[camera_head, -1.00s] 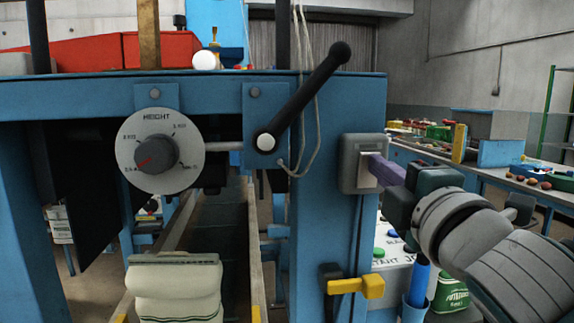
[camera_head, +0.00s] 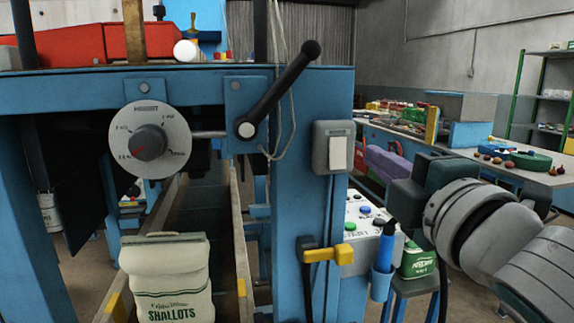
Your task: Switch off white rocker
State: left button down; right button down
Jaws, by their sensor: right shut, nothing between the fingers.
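The white rocker (camera_head: 338,153) is set in a grey switch box (camera_head: 333,129) on the blue upright post of the machine frame. Its face is in full view, but I cannot tell which way it is tilted. My right gripper (camera_head: 369,153), with purple fingers, is shut and empty. It is just right of the switch box, pointing left, with a visible gap between its tips and the rocker. My left gripper is out of view.
A shallots sack (camera_head: 166,279) stands at lower left.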

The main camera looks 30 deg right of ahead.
jog(key=shift+r+b+v, duration=0.15)
jog(key=shift+r+v, duration=0.05)
jog(key=shift+v, duration=0.95)
jog(key=shift+r+b+v, duration=0.15)
jog(key=shift+r+v, duration=0.1)
jog(key=shift+v, duration=0.95)
jog(key=s+a+f+m+g+y, duration=0.1)
jog(key=s+a+f+m+g, duration=0.1)
jog(key=s+f+m+g, duration=0.4)
jog(key=s+a+f+m+g+y, duration=0.1)
jog(key=s+f+m+g, duration=0.2)
jog(key=f, duration=0.6)
jog(key=s+a+f+m+g+y+p, duration=0.2)
jog(key=s+a+f+m+g+y, duration=0.15)
jog(key=s+a+g, duration=0.4)
notch_tip(320, 180, up, 32)
jog(key=s+d+t+h+p, duration=0.1)
jog(key=d+p, duration=0.1)
jog(key=p, duration=2.9)
jog(key=shift+s+f+m+t, duration=0.25)
jog(key=shift+m+t, duration=0.1)
jog(key=shift+m, duration=0.1)
